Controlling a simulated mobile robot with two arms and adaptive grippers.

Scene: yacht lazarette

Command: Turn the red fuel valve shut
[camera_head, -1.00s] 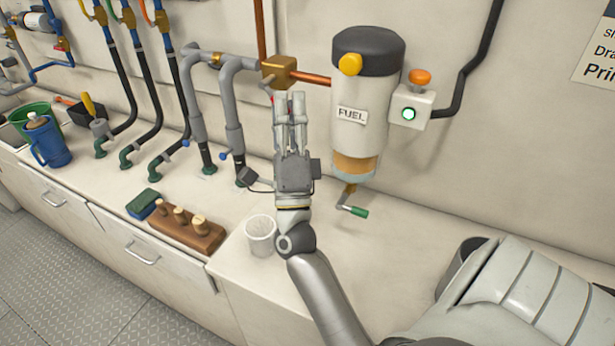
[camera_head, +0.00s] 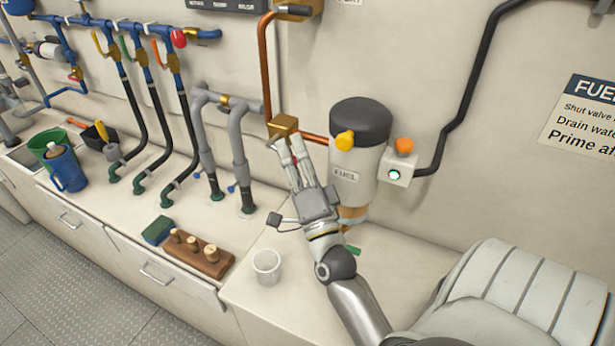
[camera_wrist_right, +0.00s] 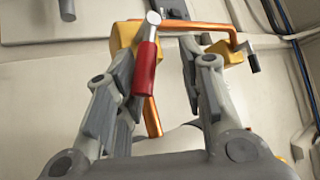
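The red fuel valve handle (camera_wrist_right: 145,68) is a short red-sleeved lever on a silver stem at the brass block (camera_wrist_right: 124,42) in the right wrist view. It points down in that picture, slightly tilted. My right gripper (camera_wrist_right: 158,62) is open, with the lever between its fingers and nearer the left finger; I cannot tell if they touch. In the head view my right gripper (camera_head: 290,148) is just below the brass block (camera_head: 284,125), and its fingers hide most of the lever. Only a bit of red (camera_head: 294,160) shows there. My left gripper is not in view.
The fuel filter (camera_head: 357,155) with a yellow knob stands right of my gripper, next to a switch box (camera_head: 397,170). Grey pipes (camera_head: 239,150) rise on the left. A white cup (camera_head: 267,266) and a wooden peg block (camera_head: 205,254) are on the counter.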

